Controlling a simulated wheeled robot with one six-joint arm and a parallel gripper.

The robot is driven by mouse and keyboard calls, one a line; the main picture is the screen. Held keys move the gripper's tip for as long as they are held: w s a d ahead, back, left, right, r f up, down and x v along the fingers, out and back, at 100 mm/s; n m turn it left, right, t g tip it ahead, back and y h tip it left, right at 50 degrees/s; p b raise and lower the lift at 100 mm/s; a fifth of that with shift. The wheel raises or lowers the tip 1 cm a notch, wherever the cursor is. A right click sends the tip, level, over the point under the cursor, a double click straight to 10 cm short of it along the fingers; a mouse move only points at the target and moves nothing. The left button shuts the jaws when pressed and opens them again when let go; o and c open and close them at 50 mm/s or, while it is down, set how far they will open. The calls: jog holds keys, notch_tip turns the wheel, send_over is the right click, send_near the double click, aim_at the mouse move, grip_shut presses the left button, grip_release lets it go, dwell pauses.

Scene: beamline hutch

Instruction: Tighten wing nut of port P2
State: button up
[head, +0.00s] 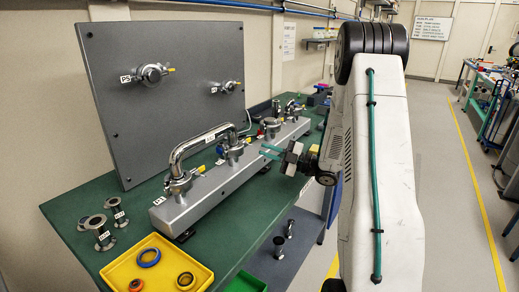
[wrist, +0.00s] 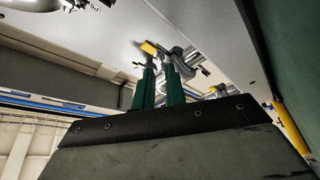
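The grey manifold (head: 215,190) lies along the green bench, with a label reading P1 at its near end. A bent chrome pipe (head: 205,137) joins the near port to the second port (head: 232,152), which appears to be P2; its label is too small to read. My gripper (head: 265,151) has green fingers and is right of that port, pointing left toward the manifold. In the wrist view its two fingers (wrist: 161,80) are a little apart with nothing seen between them. A yellow wing nut (wrist: 148,46) on a metal clamp (wrist: 176,61) is just beyond the fingertips. Contact cannot be told.
A grey upright panel (head: 165,90) with two clamped ports stands behind. A yellow tray (head: 155,268) with rings and loose flange fittings (head: 102,236) are at the near left. More ports (head: 270,126) stand farther along the manifold. Another yellow part (wrist: 214,90) is right of the fingers.

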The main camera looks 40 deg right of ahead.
jog(key=r+v, duration=0.3)
jog(key=v, duration=1)
jog(key=shift+s+d+f, duration=0.2)
jog(key=shift+s, duration=0.1)
jog(key=w+a+r+m+g+h, duration=0.2)
jog(key=w+a+r+m+h, duration=0.3)
jog(key=w+r+m+h, duration=0.55)
jog(key=s+a+m+g+h, duration=0.1)
jog(key=s+a+m+g, duration=0.3)
jog(key=s+a, duration=0.9)
jog(key=s+a+f+m+g+h, duration=0.1)
jog(key=s+a+m+g, duration=0.3)
jog(key=s+a+g, duration=0.4)
jog(key=s+a, duration=0.5)
jog(key=s, duration=0.6)
jog(key=shift+s+m+g, duration=0.3)
jog(key=shift+m, duration=0.05)
jog(key=shift+h, duration=0.25)
